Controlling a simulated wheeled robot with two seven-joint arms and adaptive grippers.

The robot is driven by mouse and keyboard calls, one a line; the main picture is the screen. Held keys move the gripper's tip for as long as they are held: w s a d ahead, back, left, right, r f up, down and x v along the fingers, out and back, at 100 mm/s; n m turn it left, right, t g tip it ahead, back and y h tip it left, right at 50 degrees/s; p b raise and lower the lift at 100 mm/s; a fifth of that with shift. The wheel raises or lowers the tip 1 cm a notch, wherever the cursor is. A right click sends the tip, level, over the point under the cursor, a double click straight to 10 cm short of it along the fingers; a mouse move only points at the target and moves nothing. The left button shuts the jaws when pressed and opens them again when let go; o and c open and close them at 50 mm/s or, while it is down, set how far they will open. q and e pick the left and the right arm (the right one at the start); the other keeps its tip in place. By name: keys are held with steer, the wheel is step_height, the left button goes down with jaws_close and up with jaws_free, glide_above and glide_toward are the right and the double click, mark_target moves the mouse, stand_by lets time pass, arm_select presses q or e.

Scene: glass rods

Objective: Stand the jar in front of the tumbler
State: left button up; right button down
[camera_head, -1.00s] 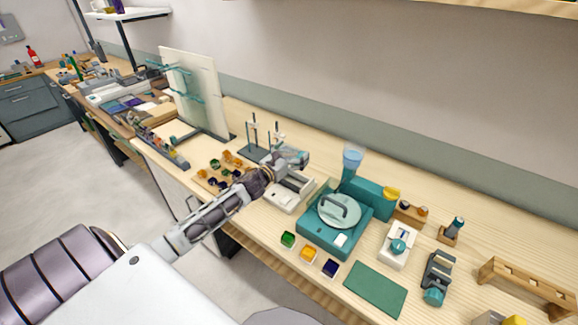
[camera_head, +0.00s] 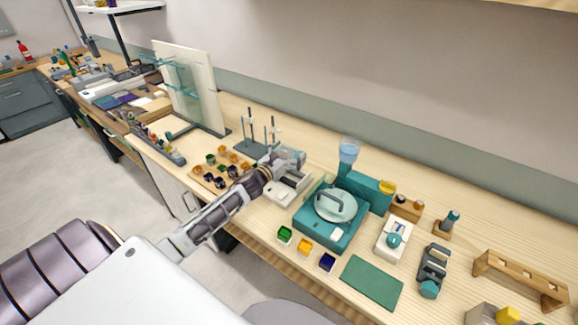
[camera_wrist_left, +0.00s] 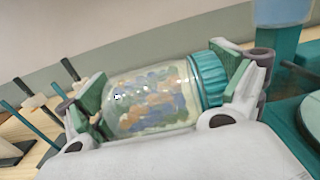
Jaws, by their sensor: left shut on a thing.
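The jar (camera_wrist_left: 155,98) is clear glass with a ribbed teal lid and multicoloured pieces inside. My left gripper (camera_head: 288,160) is shut on it; in the left wrist view the pads press on its base and its lid, and it lies on its side. In the head view the jar is small and largely hidden by the gripper, above the bench behind a white device. The tumbler (camera_head: 349,150), translucent blue, stands upright at the back of the teal machine, to the right of the gripper. Part of it shows in the left wrist view (camera_wrist_left: 283,12). My right gripper is not in view.
The teal machine (camera_head: 322,232) with a round pale lid stands just right of the gripper. A dark stand with rods (camera_head: 250,147) is behind left. A wooden board with coloured pieces (camera_head: 208,178) lies left. Small coloured blocks and a green mat (camera_head: 371,283) lie in front.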

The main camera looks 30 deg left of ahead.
arm_select(q)
steer(key=shift+f, duration=1)
steer(key=shift+f, duration=0.1)
steer(key=shift+f, duration=2.15)
steer(key=shift+f, duration=0.2)
steer(key=o, duration=0.9)
steer(key=shift+f, duration=0.1)
